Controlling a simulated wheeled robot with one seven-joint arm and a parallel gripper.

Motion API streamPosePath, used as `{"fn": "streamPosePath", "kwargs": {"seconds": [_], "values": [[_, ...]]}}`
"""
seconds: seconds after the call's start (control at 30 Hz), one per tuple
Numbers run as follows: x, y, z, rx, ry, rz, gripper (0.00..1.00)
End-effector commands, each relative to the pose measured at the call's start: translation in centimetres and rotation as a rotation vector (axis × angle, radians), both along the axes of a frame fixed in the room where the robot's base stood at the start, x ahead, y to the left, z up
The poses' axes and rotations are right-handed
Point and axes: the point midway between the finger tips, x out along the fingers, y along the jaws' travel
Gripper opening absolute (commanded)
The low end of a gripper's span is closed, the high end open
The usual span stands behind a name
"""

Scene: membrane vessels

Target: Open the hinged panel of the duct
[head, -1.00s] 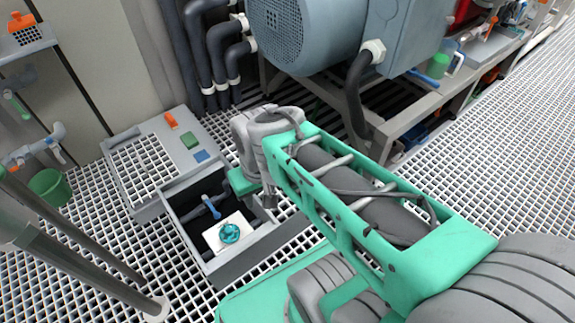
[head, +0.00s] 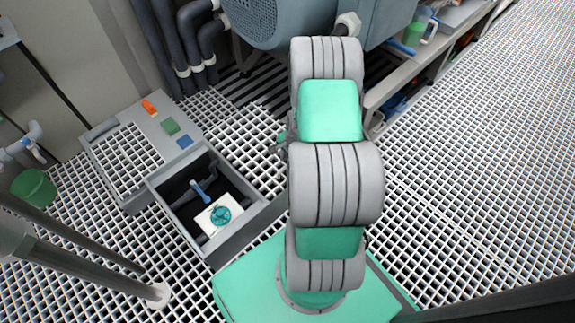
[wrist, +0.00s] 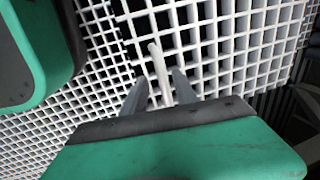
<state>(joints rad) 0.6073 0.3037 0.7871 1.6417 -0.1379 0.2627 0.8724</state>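A low grey box (head: 158,118), which may be the duct, lies on the floor left of my arm in the head view. Its upper left part carries a white grille panel (head: 128,152), lying flat. I cannot tell which part is the hinged panel. My gripper (wrist: 159,90) shows in the wrist view with two grey fingers apart over white grating. A pale rod (wrist: 158,70) stands between the fingers; I cannot tell what it belongs to or whether they touch it. In the head view my arm hides most of the gripper.
An open-topped grey bin (head: 245,235) adjoins the box and holds a white card with a teal wheel and a blue handle. Dark pipes (head: 165,40) and a blue-grey machine (head: 270,20) stand behind. Grating floor (head: 460,190) is clear at right.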

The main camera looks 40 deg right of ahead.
Motion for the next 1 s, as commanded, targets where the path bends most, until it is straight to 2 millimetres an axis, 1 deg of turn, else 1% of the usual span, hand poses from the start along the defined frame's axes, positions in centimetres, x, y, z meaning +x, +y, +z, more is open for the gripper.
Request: {"fn": "streamPosePath", "kwargs": {"seconds": [0.03,0.1,0.4,0.8,0.83,1.0], "values": [[0.16,0.01,-1.13,0.000,0.000,0.000,0.34],[0.33,0.01,-1.68,-0.001,-0.001,0.001,0.34],[0.46,0.01,-1.83,-0.001,-0.001,0.002,0.34],[0.44,0.03,-1.81,-0.001,-0.001,0.002,0.02],[0.44,0.03,-1.81,-0.001,-0.001,0.002,0.00],[0.44,0.04,-1.80,-0.001,-0.001,0.002,0.00]]}}
